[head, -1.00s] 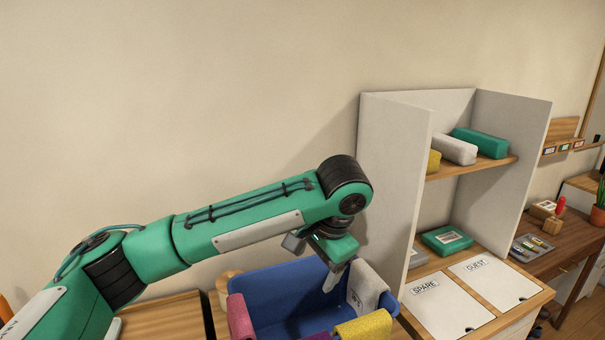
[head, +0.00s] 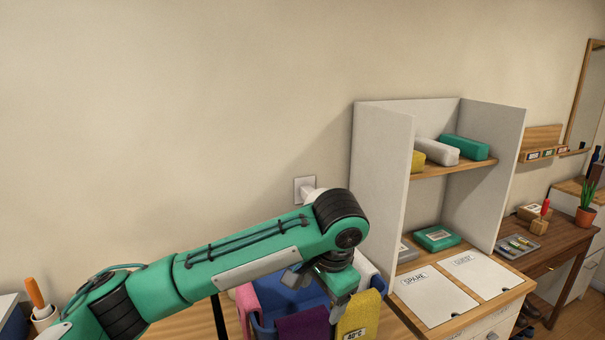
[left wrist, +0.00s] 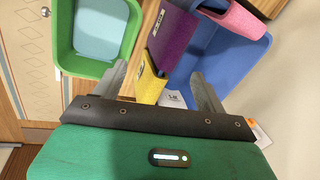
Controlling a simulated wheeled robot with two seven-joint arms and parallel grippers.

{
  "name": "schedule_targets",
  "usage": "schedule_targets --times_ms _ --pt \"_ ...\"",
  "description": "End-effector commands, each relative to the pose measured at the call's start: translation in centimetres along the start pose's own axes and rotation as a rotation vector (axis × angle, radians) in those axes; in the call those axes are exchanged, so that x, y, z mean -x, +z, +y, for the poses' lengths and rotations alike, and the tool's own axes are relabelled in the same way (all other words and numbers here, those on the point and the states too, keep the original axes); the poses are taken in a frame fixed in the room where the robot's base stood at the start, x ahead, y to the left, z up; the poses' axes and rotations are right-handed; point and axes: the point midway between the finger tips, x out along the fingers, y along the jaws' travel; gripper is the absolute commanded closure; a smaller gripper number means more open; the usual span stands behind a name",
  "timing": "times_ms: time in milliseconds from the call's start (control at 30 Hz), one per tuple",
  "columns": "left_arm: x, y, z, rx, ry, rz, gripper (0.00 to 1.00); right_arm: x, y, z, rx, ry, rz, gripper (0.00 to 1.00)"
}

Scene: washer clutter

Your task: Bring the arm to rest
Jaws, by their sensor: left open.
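My left gripper (head: 340,295) hangs down at the near right part of the blue basin (head: 292,299). In the left wrist view my left gripper (left wrist: 162,86) has its two fingers wide apart with nothing held. A yellow cloth (head: 357,318) with a printed label hangs over the basin's rim, close to the gripper. It also shows between and beyond the fingers in the left wrist view (left wrist: 149,87). Contact cannot be told. A purple cloth (head: 303,324) and a pink cloth (head: 245,300) hang on the rim too. My arm hides part of the basin. My right gripper is not in view.
A white shelf unit (head: 380,150) with folded cloths stands right of the basin, with white SPARE (head: 425,290) and GUEST (head: 472,268) panels before it. A green bin (left wrist: 60,45) shows in the left wrist view. The wall above the arm is bare.

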Motion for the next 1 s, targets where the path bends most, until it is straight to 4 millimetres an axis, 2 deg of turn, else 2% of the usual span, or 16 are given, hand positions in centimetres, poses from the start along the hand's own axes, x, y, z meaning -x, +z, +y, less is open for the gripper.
schedule_targets --times_ms 167,400,567,767,1000 --pt "-1.8 0.1 1.8 -0.015 0.052 0.041 0.27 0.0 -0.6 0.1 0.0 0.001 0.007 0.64" --pt "-5.2 0.7 5.1 -0.017 0.155 0.132 0.27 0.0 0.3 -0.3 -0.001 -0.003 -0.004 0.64" --pt "-7.7 1.7 7.4 0.01 0.234 0.212 0.27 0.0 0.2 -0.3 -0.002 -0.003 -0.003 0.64" --pt "-10.4 3.4 9.5 0.078 0.313 0.298 0.27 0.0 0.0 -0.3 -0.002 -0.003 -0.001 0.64" --pt "-13.8 6.7 11.1 0.202 0.371 0.376 0.27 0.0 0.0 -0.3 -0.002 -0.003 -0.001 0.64"
